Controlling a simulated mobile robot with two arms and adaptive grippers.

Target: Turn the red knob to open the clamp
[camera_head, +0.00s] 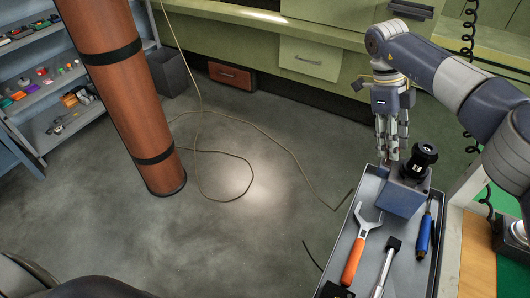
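My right gripper (392,140) hangs down from the arm at the upper right. Its fingers point down beside a blue-grey block (402,196) with a black round knob (424,154) on top. The fingertips are just left of and behind the knob; I cannot tell whether they touch the block. The fingers are close together in this view, and their gap is not clear. I see no red knob, and I cannot make out a clamp for certain. My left gripper is not in view.
The block stands at the far end of a grey tray (347,232). The tray holds an orange-handled wrench (354,258), a black-headed hammer (388,262) and a blue-handled tool (424,236). A brown column (122,95) stands at left. A cable (240,160) lies on open floor.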

